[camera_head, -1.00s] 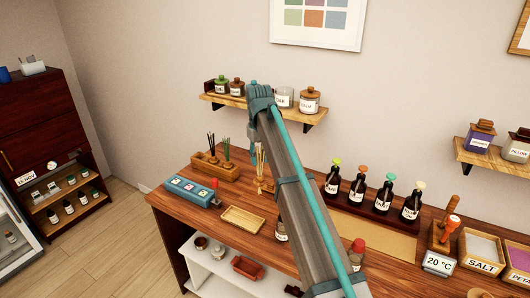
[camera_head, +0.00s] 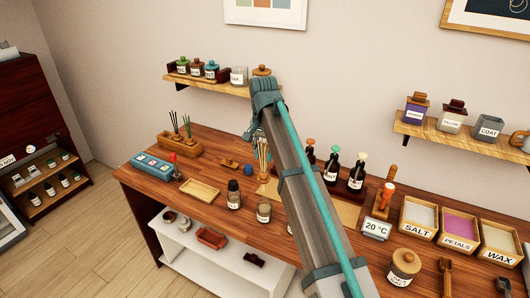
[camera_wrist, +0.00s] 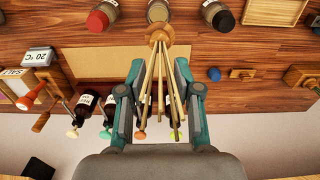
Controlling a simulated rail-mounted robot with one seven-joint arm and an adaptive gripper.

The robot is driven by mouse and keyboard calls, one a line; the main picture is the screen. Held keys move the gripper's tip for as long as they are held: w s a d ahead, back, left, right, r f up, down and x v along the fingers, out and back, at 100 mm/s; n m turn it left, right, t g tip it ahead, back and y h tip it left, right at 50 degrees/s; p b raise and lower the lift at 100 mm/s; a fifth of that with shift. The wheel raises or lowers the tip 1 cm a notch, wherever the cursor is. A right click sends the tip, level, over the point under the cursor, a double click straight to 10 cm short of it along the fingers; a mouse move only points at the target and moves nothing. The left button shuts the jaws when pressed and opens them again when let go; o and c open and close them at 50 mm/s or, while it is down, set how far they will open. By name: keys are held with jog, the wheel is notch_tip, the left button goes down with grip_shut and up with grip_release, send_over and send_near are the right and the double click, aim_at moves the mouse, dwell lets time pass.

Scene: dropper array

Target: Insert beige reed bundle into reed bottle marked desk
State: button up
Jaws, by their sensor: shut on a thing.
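The beige reed bundle (camera_head: 263,152) is a fan of thin pale sticks with a round wooden piece at its lower end. My gripper (camera_head: 258,134) is shut on the bundle and holds it over the table. In the wrist view the sticks (camera_wrist: 160,72) run between the two fingers, with the wooden piece (camera_wrist: 158,33) beyond the fingertips. A dark-capped bottle (camera_head: 233,194) and a glass bottle (camera_head: 264,210) stand in front of the bundle. Their labels are too small to read, so I cannot tell which is marked desk. In the wrist view a red-capped bottle (camera_wrist: 100,17) also shows.
A wooden tray (camera_head: 200,190), a blue box (camera_head: 154,167) and a holder with dark and green reeds (camera_head: 181,144) lie left. Dark bottles (camera_head: 332,166) stand behind my arm. Salt, petals and wax boxes are right. A wall shelf (camera_head: 205,82) hangs behind.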

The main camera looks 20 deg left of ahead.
aim_at(265, 172)
jog(key=shift+d+r, duration=0.1)
jog(key=shift+d, duration=0.15)
jog(key=shift+a, duration=0.1)
jog(key=shift+f+b, duration=0.35)
jog(key=shift+f, duration=1.8)
jog(key=shift+p, duration=0.35)
jog(key=shift+f+b, duration=1.05)
jog(key=shift+f, duration=2.3)
jog(key=o, duration=1.2)
jog(key=shift+c, duration=0.2)
